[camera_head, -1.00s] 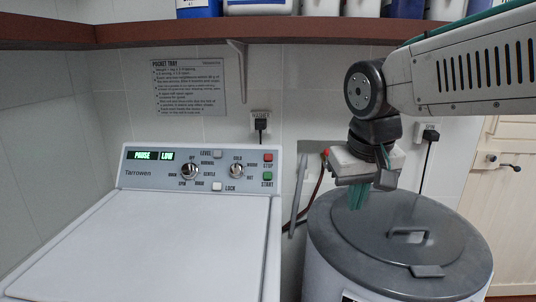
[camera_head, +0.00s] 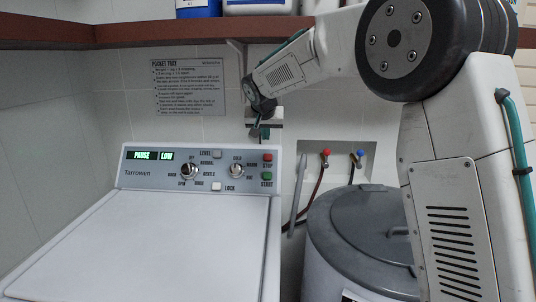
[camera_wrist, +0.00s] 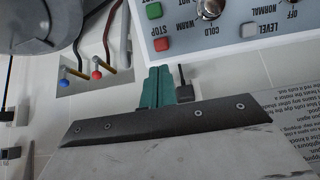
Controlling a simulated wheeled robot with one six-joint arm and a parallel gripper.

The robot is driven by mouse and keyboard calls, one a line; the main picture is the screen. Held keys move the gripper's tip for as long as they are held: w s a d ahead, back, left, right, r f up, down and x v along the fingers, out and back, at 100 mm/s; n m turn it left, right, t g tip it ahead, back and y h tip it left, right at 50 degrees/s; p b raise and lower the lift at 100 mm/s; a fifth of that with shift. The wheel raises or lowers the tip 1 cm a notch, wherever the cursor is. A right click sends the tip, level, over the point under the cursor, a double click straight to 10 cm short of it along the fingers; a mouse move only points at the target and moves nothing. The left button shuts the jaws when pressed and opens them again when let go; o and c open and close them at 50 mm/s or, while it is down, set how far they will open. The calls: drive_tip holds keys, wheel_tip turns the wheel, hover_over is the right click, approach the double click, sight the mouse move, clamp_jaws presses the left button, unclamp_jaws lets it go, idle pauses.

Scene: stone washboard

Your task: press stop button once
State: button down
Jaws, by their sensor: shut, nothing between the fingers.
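The washer's control panel (camera_head: 205,170) has a red stop button (camera_head: 268,158) at its right end, with a green start button (camera_head: 267,176) below it. The display reads PAUSE and LOW. My gripper (camera_head: 259,133), with teal fingers, is above the panel's top right corner and apart from the stop button. In the wrist view the panel appears upside down; the red stop button (camera_wrist: 162,44) is just beyond the tips of my gripper (camera_wrist: 158,70). The fingers are together and empty there.
A lidded grey drum (camera_head: 350,225) stands right of the washer. Red and blue taps (camera_head: 327,152) sit in a wall recess. A brown shelf (camera_head: 150,35) with bottles runs above, and a sign hangs on the back wall. The washer lid (camera_head: 140,245) is clear.

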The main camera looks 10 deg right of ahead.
sight(268, 157)
drive_tip(key=x, duration=1.3)
drive_tip(key=shift+w+d+r, duration=0.15)
drive_tip(key=shift+w+r, duration=0.05)
drive_tip(key=shift+w, duration=0.05)
drive_tip(key=shift+w+d+f, duration=0.1)
drive_tip(key=shift+w+f, duration=0.1)
drive_tip(key=shift+w, duration=0.15)
